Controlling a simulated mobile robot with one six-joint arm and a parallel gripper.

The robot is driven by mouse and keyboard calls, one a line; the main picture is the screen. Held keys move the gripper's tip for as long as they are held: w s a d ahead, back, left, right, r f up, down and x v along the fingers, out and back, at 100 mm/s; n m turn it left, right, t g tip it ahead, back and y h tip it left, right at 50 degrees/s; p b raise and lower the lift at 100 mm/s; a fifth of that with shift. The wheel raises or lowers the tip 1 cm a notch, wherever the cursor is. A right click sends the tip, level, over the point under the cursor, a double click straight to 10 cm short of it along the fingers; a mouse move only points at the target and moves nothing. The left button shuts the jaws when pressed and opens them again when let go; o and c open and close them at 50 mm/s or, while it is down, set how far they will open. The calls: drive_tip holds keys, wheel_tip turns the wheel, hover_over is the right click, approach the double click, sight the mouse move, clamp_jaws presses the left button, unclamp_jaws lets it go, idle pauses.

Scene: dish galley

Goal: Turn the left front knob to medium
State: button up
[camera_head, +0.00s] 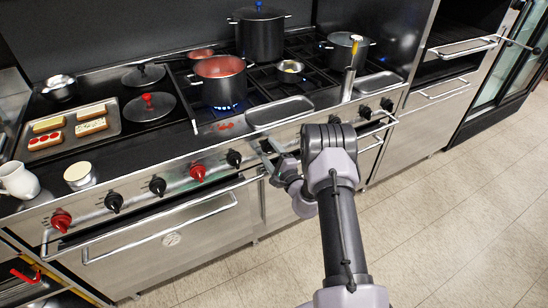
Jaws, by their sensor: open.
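The stove's front panel carries a row of knobs. From the left these are a red knob (61,220), a black knob (113,201), a black knob (157,185), a red knob (198,172) and a black knob (234,158). More black knobs (365,112) sit to the right of my arm. I cannot tell which is the left front knob, nor read any setting marks. My gripper (268,152) is open and empty by the panel, just right of the last black knob on the left side. My wrist hides part of the panel there.
A red-lined pot (221,82) stands over a blue flame. An oven handle (160,232) and a rail run below and along the knobs. A white pitcher (18,180), a tray of food (72,129) and an empty shallow pan (279,111) sit on top. The floor in front is clear.

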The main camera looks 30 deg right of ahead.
drive_tip(key=s+p, duration=0.4)
drive_tip(key=s, duration=1.3)
drive_tip(key=shift+s+d, duration=0.15)
drive_tip(key=shift+d, duration=0.15)
